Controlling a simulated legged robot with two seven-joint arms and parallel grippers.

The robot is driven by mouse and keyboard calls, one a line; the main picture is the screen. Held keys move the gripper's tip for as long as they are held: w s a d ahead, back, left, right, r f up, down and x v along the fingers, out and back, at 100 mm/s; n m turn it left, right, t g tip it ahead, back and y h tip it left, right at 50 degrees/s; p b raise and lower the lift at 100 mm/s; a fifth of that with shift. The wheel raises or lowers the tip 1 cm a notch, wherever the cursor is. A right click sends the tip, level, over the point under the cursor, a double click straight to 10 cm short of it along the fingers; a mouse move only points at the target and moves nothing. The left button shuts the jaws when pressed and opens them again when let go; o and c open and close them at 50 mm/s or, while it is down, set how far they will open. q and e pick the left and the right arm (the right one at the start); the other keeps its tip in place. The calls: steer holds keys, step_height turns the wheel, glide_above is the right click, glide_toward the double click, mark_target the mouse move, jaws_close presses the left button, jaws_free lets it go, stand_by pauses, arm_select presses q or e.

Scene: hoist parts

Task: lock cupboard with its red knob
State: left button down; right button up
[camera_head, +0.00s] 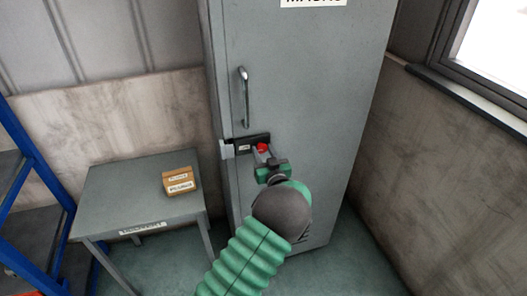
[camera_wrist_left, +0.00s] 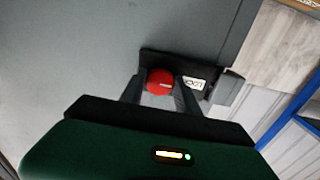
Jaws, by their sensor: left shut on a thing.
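The grey cupboard (camera_head: 310,75) stands upright with its door closed against the frame, as far as I can see. Its red knob (camera_head: 262,148) sits on a dark latch plate (camera_head: 243,146) below the handle. In the left wrist view the red knob (camera_wrist_left: 160,82) lies between the two fingers, and a small white label (camera_wrist_left: 194,84) shows beside it. My left gripper (camera_head: 264,155) is shut on the red knob; it also fills the bottom of the left wrist view (camera_wrist_left: 161,90). My right gripper is not in view.
A grey table (camera_head: 115,195) with a small brown box (camera_head: 179,181) stands left of the cupboard. A blue shelf frame (camera_head: 30,160) is at the far left. A vertical metal handle (camera_head: 244,97) sticks out above the latch. A wall with a window (camera_head: 495,50) is on the right.

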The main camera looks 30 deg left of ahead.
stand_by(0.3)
arm_select(q)
steer(key=c, duration=0.9)
jaws_free()
steer(key=shift+w+f, duration=0.1)
steer(key=shift+d, duration=0.1)
steer(key=b+v, duration=0.1)
steer(key=v, duration=1.5)
steer(key=shift+s+d, duration=0.25)
steer(key=shift+s, duration=0.05)
